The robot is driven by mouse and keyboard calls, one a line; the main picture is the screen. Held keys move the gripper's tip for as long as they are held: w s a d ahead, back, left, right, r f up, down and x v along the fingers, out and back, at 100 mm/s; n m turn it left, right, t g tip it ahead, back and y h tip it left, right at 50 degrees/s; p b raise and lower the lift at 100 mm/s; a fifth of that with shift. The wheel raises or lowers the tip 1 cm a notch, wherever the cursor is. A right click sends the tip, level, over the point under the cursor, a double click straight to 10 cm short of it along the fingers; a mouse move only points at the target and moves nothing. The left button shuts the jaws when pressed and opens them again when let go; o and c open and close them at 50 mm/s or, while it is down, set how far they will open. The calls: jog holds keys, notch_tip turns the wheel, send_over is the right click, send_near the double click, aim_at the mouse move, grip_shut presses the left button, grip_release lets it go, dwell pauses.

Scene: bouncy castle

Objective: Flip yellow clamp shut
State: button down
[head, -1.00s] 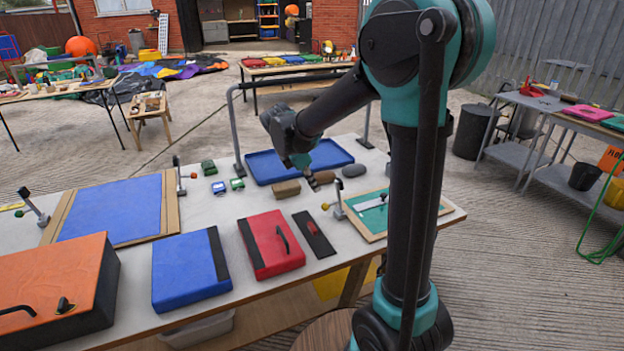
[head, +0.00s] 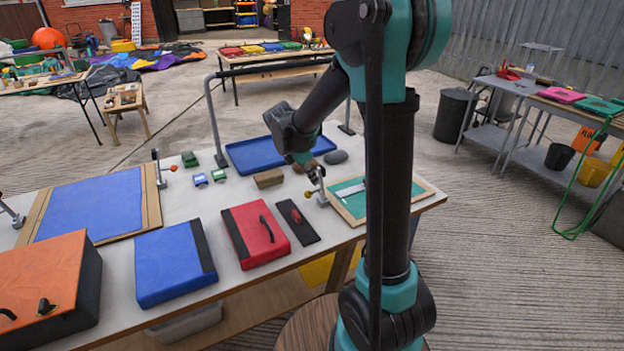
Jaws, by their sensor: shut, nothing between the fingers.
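The yellow clamp (head: 309,195) is a small metal toggle clamp with a yellow-tipped spindle. It stands at the left edge of the wood-framed green board (head: 352,205), its lever looking raised. My gripper (head: 313,174) is shut and empty, pointing down right at the top of the clamp in the picture. It overlaps the lever, so I cannot tell whether they touch. Part of the green board is hidden behind my arm.
Another clamp with a red tip (head: 172,168) stands by the blue board (head: 92,205). A brown block (head: 268,179), a grey stone (head: 336,157) and a blue tray (head: 250,155) lie near my gripper. A red case (head: 255,235) is in front.

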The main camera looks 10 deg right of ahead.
jog(key=shift+d, duration=0.1)
jog(key=shift+w+d+r+y, duration=0.1)
jog(key=shift+d+y, duration=0.1)
jog(key=shift+y, duration=0.2)
